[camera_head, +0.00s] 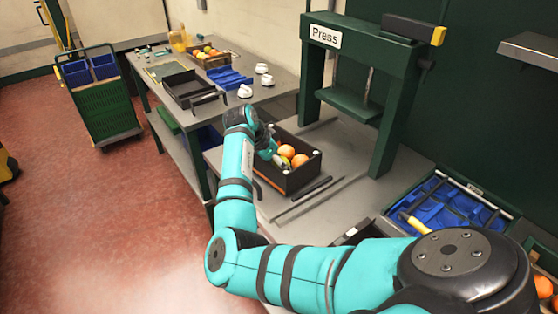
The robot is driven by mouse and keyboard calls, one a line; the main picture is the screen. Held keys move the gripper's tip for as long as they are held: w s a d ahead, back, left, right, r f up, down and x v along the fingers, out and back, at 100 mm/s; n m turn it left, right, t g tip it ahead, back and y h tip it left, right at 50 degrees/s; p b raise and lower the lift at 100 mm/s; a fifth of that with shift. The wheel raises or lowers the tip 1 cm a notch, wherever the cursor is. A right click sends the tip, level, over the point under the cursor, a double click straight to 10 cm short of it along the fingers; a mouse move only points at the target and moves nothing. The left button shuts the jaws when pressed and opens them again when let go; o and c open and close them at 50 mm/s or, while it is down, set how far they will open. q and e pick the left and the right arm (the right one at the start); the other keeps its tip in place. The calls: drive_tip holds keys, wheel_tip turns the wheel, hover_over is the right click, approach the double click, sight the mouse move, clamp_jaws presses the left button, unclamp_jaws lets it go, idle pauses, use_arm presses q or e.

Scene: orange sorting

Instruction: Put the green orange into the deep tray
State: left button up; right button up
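A black deep-sided box (290,183) stands on the grey table in front of the press. It holds a few orange fruits (299,160) and a small yellow-green thing (285,161) beside them, partly covered, which may be the green orange. My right arm comes in from the lower right and bends up to this box. My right gripper (269,152) points down at the box's left part; its fingers are mostly hidden, so I cannot tell whether they hold anything. A second black tray (190,88) lies farther back and looks empty. My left gripper is out of view.
The green press (392,90) stands right of the box. A blue-lined case (450,205) with tools lies at the right, and more oranges (544,287) sit at the lower right edge. A fruit crate (207,58), blue bins (229,79) and white knobs stand at the back.

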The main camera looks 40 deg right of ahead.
drive_tip(key=shift+s+a+f, duration=0.15)
drive_tip(key=shift+s+f, duration=0.05)
drive_tip(key=shift+f, duration=0.25)
drive_tip(key=o, duration=1.3)
drive_tip(key=shift+s, duration=0.1)
drive_tip(key=shift+c, duration=0.2)
drive_tip(key=shift+a, duration=0.1)
drive_tip(key=r+p, duration=0.1)
drive_tip(key=r, duration=0.1)
drive_tip(key=r+p, duration=0.1)
drive_tip(key=shift+w+d+p, duration=0.2)
drive_tip(key=shift+d+p, duration=0.05)
drive_tip(key=shift+p, duration=0.1)
wheel_tip(320, 180, up, 2)
drive_tip(key=shift+r+p, duration=0.15)
drive_tip(key=shift+p, duration=0.75)
wheel_tip(320, 180, up, 4)
drive_tip(key=p, duration=0.3)
drive_tip(key=shift+r+p, duration=0.1)
drive_tip(key=shift+p, duration=0.2)
